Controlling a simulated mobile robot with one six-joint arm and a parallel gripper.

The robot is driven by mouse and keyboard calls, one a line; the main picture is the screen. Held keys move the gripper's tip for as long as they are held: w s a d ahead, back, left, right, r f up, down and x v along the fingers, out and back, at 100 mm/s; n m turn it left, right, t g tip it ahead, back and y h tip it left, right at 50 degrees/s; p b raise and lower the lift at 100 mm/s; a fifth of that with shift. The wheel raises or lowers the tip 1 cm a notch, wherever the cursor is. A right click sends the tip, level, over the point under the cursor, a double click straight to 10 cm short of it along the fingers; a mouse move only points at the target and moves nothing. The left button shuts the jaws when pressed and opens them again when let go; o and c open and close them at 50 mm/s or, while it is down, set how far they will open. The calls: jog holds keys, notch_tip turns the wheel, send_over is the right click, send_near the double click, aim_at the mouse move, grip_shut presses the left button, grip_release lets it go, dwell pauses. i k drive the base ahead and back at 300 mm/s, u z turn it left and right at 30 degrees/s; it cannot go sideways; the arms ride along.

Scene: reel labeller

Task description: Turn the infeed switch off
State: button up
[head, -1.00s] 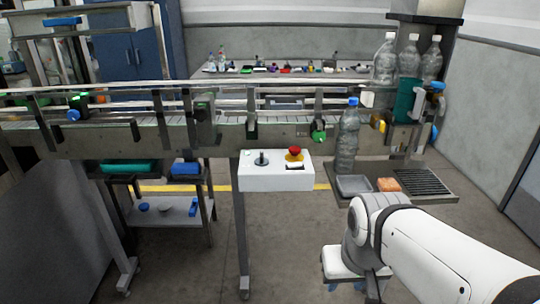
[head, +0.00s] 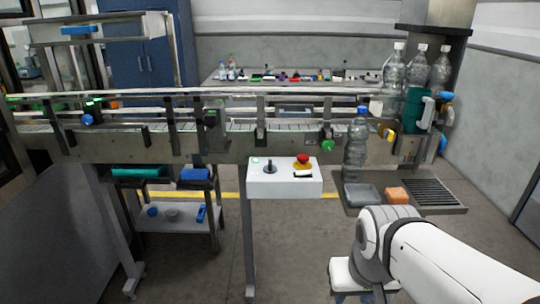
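A white control box (head: 284,187) stands on a post in front of the conveyor. On its top, a black lever-like switch (head: 270,167) sticks up left of centre; no label naming it as the infeed switch is readable, and its setting is too small to tell. A red mushroom button (head: 303,160) on a yellow base is on the right, with a black-and-white plate in front. My arm comes in from the lower right and bends down, apart from the box. My gripper is not visible.
The conveyor (head: 190,146) runs across behind the box. A clear bottle (head: 356,150) stands to the right, near a grey tray (head: 362,195), an orange block (head: 397,195) and a black grate (head: 436,193). The floor in front of the box is clear.

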aim_at(269, 169)
jog(key=u, duration=0.4)
jog(key=k, duration=1.2)
jog(key=z, duration=0.3)
jog(key=i, duration=1.9)
jog(key=u, duration=0.5)
